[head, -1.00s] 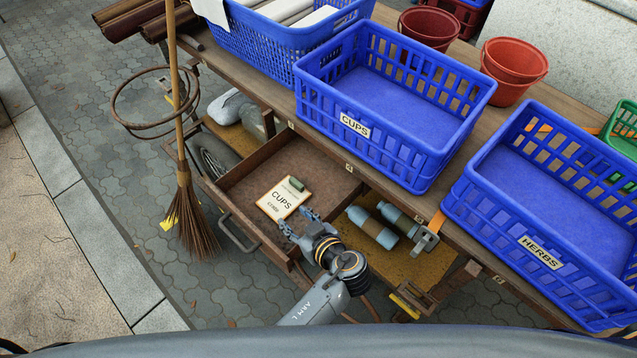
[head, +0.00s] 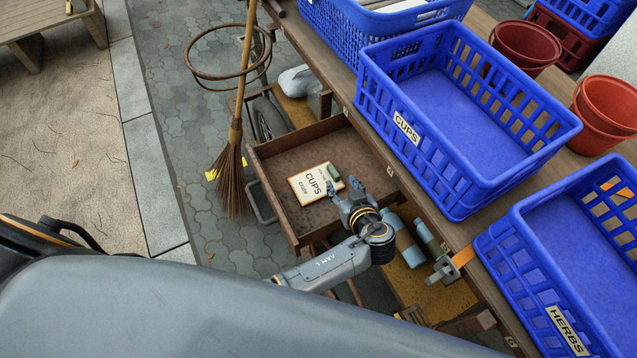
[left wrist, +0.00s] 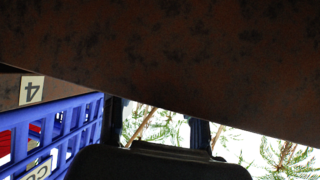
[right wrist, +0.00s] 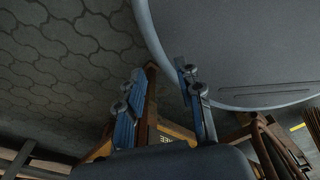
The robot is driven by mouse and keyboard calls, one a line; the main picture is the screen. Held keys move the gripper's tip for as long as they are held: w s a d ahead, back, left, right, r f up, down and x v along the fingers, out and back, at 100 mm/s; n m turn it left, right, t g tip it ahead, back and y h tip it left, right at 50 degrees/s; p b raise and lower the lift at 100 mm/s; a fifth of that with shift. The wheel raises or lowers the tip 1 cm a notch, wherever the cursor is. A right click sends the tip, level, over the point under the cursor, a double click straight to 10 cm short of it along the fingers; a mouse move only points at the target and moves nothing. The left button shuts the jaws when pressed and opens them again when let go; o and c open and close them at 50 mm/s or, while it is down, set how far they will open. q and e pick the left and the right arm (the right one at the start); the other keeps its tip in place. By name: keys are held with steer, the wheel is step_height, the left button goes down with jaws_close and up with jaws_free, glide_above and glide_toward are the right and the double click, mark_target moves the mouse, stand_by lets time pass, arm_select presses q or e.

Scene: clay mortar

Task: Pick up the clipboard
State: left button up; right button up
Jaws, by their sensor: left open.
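The clipboard (head: 309,186) lies flat in the open rusty drawer (head: 290,151). It is pale with a light brown edge, reads "CUPS" and has a green clip (head: 333,172) at its right end. My left gripper (head: 344,187) is open at the clipboard's right side in the head view, close to the clip; contact cannot be told. The left wrist view shows its dark fingers (left wrist: 160,124) apart below a dark rusty surface, with no clipboard visible. My right gripper (right wrist: 160,92) shows only in the right wrist view, open and empty above the paving.
A broom (head: 231,175) and a rusty ring (head: 228,52) stand left of the drawer. Blue crates labelled CUPS (head: 408,127) and HERBS (head: 566,330) sit on the cart top. Blue-capped bottles (head: 407,240) and a clamp (head: 443,268) are right of the gripper.

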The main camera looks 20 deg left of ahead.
mark_target(336, 175)
arm_select(q)
steer(key=b+x, duration=0.1)
steer(key=x, duration=0.4)
steer(key=shift+w+a, duration=0.15)
jaws_close()
